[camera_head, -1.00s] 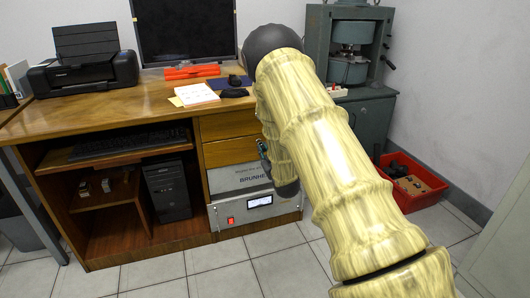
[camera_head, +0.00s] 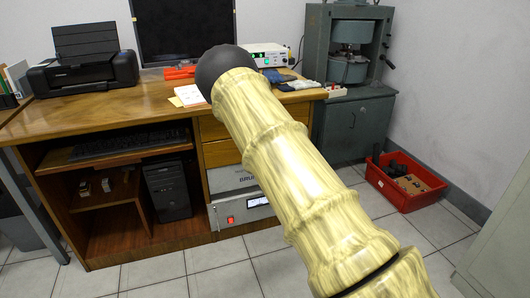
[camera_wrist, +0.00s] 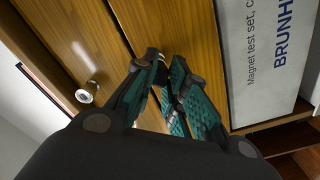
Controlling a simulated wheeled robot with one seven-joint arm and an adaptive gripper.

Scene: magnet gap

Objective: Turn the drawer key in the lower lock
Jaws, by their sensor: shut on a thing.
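In the wrist view my gripper (camera_wrist: 168,62) has its two teal-padded fingers closed together at the tips, in front of the lower drawer (camera_wrist: 190,30). The tips are shut on the drawer key (camera_wrist: 161,58), of which only a small pale bit shows between them. The lower lock behind the tips is hidden, and how far the key is turned cannot be seen. The upper lock (camera_wrist: 88,92), a round silver cylinder, sits on the neighbouring drawer front, apart from the fingers. In the head view my arm hides the gripper, the key and both locks.
The grey magnet test set cabinet (camera_wrist: 262,60) is beside the lower drawer. The wooden desk (camera_head: 110,98) carries a printer (camera_head: 84,72), a monitor (camera_head: 185,30) and a white instrument (camera_head: 268,55). A red crate (camera_head: 405,182) stands on the floor at right, by the green press (camera_head: 345,75).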

